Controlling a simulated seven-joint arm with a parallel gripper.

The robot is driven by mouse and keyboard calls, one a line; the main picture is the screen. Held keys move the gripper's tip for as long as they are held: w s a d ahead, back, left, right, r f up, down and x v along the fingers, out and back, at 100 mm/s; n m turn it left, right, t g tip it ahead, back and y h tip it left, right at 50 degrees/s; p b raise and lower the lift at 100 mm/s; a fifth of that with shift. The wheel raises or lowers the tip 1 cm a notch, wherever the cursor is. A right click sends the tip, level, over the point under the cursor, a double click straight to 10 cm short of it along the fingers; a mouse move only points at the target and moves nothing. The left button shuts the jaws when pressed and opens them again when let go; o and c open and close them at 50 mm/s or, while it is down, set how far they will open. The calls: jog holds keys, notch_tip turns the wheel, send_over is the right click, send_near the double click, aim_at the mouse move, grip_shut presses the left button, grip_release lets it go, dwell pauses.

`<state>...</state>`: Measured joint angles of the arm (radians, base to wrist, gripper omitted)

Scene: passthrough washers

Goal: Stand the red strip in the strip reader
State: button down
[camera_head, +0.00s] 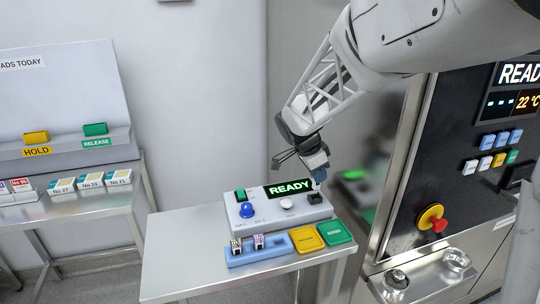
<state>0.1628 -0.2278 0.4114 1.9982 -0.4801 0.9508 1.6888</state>
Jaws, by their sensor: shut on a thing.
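The strip reader (280,209) is a grey box on the small steel table, with a lit green READY display (289,188). A black slot block (315,197) sits at its right end. My gripper (317,178) points down just above that block, shut on a small thin strip. The strip is mostly hidden and too small to show its colour clearly; no other strip in view looks red. I cannot tell whether its lower end touches the slot. A blue rack (275,255) in front of the reader holds two labelled strips, one dark (236,245) and one purple (259,241).
A yellow pad (307,238) and a green pad (335,232) lie right of the rack. The reader carries a blue knob (247,210) and a green switch (240,194). A dark-panelled machine (450,160) stands close on the right. Another bench (80,211) with labelled boxes is at left.

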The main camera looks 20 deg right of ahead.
aim_at(316, 188)
jog(key=shift+f, duration=2.3)
dwell(1.0)
dwell(0.6)
jog(key=c, duration=0.6)
grip_release()
jog(key=shift+r, duration=0.15)
jog(key=shift+r, duration=3.9)
